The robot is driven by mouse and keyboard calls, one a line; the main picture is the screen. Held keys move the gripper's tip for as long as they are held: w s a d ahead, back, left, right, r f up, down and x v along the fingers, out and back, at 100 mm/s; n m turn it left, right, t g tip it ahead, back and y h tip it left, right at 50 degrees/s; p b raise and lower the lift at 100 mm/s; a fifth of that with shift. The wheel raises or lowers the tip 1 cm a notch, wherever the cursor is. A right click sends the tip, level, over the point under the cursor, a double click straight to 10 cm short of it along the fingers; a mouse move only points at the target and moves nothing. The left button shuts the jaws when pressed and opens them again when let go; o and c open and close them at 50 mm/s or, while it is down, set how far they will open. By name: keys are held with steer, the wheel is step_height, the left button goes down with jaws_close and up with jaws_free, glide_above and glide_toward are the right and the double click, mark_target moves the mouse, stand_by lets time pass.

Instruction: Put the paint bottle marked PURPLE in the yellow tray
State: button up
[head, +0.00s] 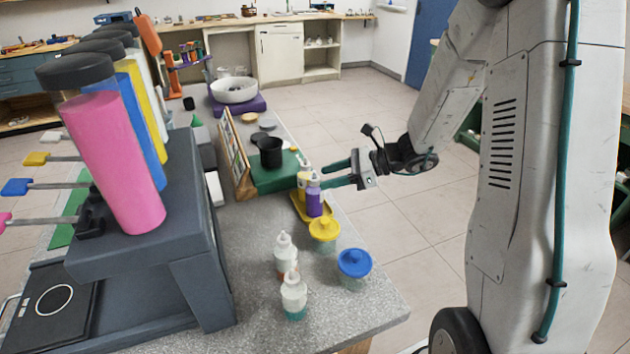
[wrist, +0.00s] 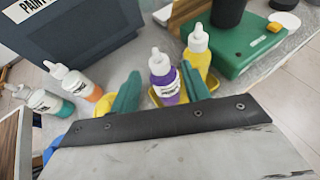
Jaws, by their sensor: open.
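The purple paint bottle (head: 314,203) stands upright with a white cap and appears to be on the yellow tray (head: 298,209); its label is too small to read surely. The tray's edge also shows beside the bottle in the wrist view (wrist: 154,98). A yellow bottle (wrist: 196,55) stands just behind the purple bottle (wrist: 165,85), also at the tray. My gripper (head: 325,175) has teal fingers and is open. In the wrist view the purple bottle shows between the spread fingers, with a gap visible to each side. The bottle's lower part is hidden there.
An orange bottle (head: 285,257) and a teal bottle (head: 293,294) stand nearer on the grey counter. Jars with yellow (head: 324,229) and blue (head: 354,263) lids stand near its right edge.

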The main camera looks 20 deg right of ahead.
steer(key=v, duration=0.5)
steer(key=s+a+r+n+g+h, duration=0.2)
steer(key=s+a+r+n+g, duration=0.15)
steer(key=s+n, duration=0.25)
steer(key=s+a+r+n+g+h, duration=0.1)
steer(key=s+a+r+n+g, duration=0.1)
steer(key=s+a+r+n, duration=0.4)
steer(key=s+d+r+n+h, duration=0.1)
steer(key=s+d+n+h, duration=0.1)
steer(key=s+n+h, duration=0.2)
steer(key=s+d+r+n+h, duration=0.2)
steer(key=s+n+h, duration=0.3)
steer(key=s, duration=0.6)
steer(key=shift+s+n+t, duration=0.3)
steer(key=shift+n+t, duration=0.15)
steer(key=shift+n, duration=0.75)
steer(key=shift+r, duration=0.15)
